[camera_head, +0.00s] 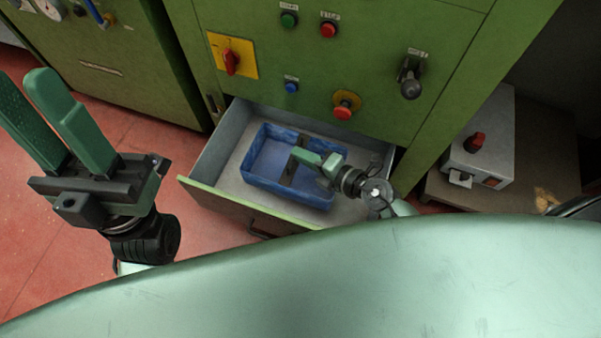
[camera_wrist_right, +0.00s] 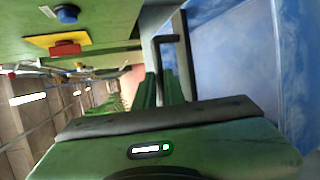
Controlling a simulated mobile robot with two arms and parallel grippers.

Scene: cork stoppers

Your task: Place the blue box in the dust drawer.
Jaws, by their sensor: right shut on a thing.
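The blue box (camera_head: 259,183) is an open-topped rectangular tray. It sits inside the pulled-out drawer (camera_head: 215,150) of the green machine. A dark bar crosses the middle of the box. My right gripper (camera_head: 299,156) reaches in from the right over the box and is shut on it at the dark bar; the exact contact is partly hidden. In the right wrist view the right gripper's fingers (camera_wrist_right: 160,88) show, with the blue box (camera_wrist_right: 240,60) close on the right. Whether the box rests fully on the drawer floor is hard to tell. My left gripper (camera_head: 30,85) is open and empty at the left.
The green machine front (camera_head: 390,60) rises behind the drawer, with buttons, a yellow-plated red switch (camera_head: 231,61) and a black lever (camera_head: 410,80). A grey control box (camera_head: 485,140) stands at the right. Bare red floor (camera_head: 60,250) lies left of the drawer.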

